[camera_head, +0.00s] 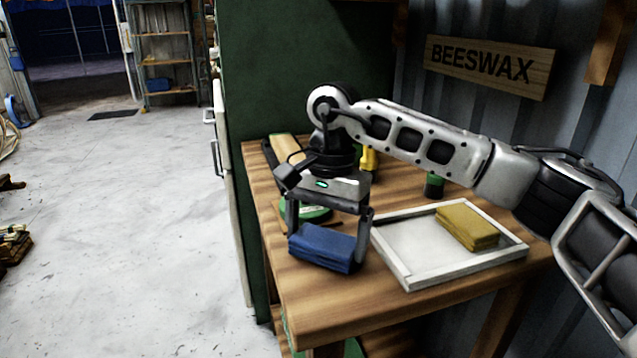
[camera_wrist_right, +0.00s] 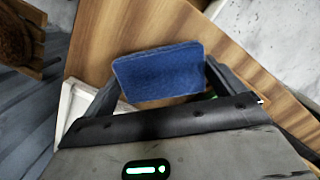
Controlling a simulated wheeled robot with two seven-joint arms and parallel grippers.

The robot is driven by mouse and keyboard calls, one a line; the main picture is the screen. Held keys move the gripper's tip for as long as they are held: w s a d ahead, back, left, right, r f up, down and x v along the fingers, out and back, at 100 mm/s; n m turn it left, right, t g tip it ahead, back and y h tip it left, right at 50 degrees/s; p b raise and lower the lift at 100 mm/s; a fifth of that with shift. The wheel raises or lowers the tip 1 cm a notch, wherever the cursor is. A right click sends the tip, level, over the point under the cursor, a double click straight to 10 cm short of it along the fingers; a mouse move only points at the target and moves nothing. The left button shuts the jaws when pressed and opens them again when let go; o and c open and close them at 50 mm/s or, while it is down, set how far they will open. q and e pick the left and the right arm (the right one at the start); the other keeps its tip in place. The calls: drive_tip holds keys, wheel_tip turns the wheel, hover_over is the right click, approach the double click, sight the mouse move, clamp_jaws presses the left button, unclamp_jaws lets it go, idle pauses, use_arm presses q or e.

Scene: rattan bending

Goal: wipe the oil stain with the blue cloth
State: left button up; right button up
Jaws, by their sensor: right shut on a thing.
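The folded blue cloth (camera_head: 322,248) is between the fingers of my right gripper (camera_head: 328,232), near the left front of the wooden table. The right gripper points down and is shut on the cloth. In the right wrist view the blue cloth (camera_wrist_right: 160,72) spans the space between the two fingers. I cannot tell whether the cloth touches the tabletop. I cannot make out an oil stain in either view. My left gripper is not in view.
A white-framed tray (camera_head: 408,277) with a folded yellow cloth (camera_head: 467,228) lies right of the gripper. A round green item (camera_head: 313,213) is behind the gripper, and a dark green jar (camera_head: 434,185) stands behind the tray. The table's front strip (camera_head: 335,310) is clear.

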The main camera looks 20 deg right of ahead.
drive_tip(key=r, duration=0.2)
drive_tip(key=r+p, duration=0.1)
drive_tip(key=shift+s+r, duration=0.15)
drive_tip(key=shift+s, duration=0.1)
drive_tip(key=shift+r+p, duration=1.45)
drive_tip(key=shift+r, duration=0.65)
